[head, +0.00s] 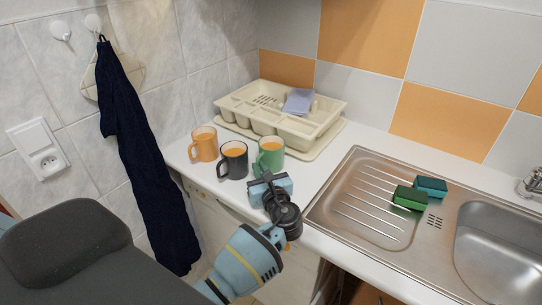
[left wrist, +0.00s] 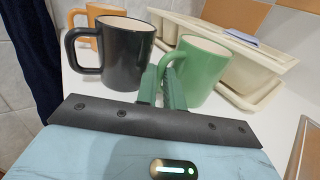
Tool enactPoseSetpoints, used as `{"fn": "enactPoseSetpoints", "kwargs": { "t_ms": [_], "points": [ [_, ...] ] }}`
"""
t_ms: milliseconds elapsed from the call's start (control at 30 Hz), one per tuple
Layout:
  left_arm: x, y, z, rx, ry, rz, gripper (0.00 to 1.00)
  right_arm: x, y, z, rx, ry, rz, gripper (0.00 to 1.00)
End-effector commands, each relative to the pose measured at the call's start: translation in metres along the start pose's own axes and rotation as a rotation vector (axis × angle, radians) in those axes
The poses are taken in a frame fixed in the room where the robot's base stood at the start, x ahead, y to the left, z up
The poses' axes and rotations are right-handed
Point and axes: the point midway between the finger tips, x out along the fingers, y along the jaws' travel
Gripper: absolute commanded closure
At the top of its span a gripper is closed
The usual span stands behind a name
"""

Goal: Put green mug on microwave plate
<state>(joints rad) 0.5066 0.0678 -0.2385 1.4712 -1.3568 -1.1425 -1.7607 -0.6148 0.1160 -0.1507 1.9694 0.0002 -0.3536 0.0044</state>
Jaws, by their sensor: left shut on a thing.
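A dark grey mug (head: 233,160) stands just left of the green one, close to the fingers. No microwave or plate shows in either view. My right gripper is not in view.
An orange mug (head: 204,144) stands left of the grey one. A cream dish rack (head: 327,119) on a tray is close behind the green mug. A steel sink (head: 365,205) with two sponges lies to the right. A dark towel (head: 137,150) hangs on the left wall.

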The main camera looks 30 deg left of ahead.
Motion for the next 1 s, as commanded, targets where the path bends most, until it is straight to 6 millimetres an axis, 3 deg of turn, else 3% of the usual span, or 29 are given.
{"fn": "enactPoseSetpoints", "kwargs": {
  "t_ms": [533, 1000],
  "points": [
    [0.000, -0.001, 0.007, -0.004, -0.005, 0.000, 1.00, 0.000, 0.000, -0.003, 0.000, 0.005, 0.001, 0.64],
    [0.000, 0.000, 0.086, -0.011, -0.009, 0.000, 1.00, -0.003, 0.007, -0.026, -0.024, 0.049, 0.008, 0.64]
  ]
}}
